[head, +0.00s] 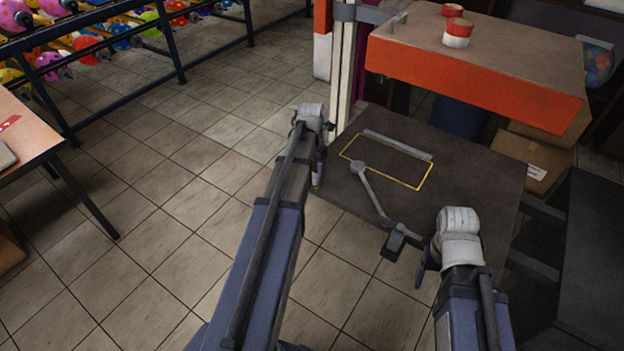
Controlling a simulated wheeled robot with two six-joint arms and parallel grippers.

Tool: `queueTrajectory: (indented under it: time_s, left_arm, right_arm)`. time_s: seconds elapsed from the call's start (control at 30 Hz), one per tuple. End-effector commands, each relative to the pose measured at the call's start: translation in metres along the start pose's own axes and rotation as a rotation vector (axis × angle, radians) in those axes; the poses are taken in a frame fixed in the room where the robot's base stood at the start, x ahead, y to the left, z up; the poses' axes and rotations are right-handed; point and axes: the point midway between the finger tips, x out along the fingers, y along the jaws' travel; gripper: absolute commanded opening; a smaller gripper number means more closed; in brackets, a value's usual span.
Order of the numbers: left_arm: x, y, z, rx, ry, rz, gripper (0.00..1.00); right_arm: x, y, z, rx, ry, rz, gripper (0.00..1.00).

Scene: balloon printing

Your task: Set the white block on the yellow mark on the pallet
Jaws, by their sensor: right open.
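The yellow mark (428,187) is a thin rectangular outline on a dark flat surface (480,180), which appears to be the pallet. A pale grey bar (398,145) lies along its far side. I cannot make out a separate white block. A grey jointed lever (372,190) reaches over the near left part of the mark. My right gripper (418,265) is open over the near edge of the surface, short of the mark. My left gripper (317,172) is by the surface's left edge; its fingers are mostly hidden by the arm.
An orange-edged shelf (480,85) overhangs the far side, with two red and white containers (457,33) on it. A pale post (342,75) stands at its left. Cardboard boxes (537,158) sit at right. A table (30,130) and balloon rack (170,45) are left; the floor between is clear.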

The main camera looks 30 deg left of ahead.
Motion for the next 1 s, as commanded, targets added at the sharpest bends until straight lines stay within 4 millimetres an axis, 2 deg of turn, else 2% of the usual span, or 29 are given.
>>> queueTrajectory:
  time_s: [0.37, 0.4, 0.63, 1.0]
  left_arm:
    - [0.0043, 0.0, 0.0, 0.0, 0.0, 0.0, 0.08]
    - [0.0023, 0.0, 0.0, 0.0, 0.0, 0.0, 0.66]
    - [0.0021, 0.0, 0.0, 0.0, 0.0, 0.0, 0.91]
    - [-0.0011, 0.0, 0.0, 0.0, 0.0, 0.0, 0.91]
  right_arm:
    - [0.0042, -0.0004, -0.0002, 0.0, 0.0, 0.0, 0.74]
    - [0.0023, -0.0002, -0.0001, 0.0, 0.0, 0.0, 0.74]
    - [0.0021, -0.0002, -0.0001, 0.0, 0.0, 0.0, 0.74]
    - [-0.0011, 0.0001, 0.0001, 0.0, 0.0, 0.0, 0.74]
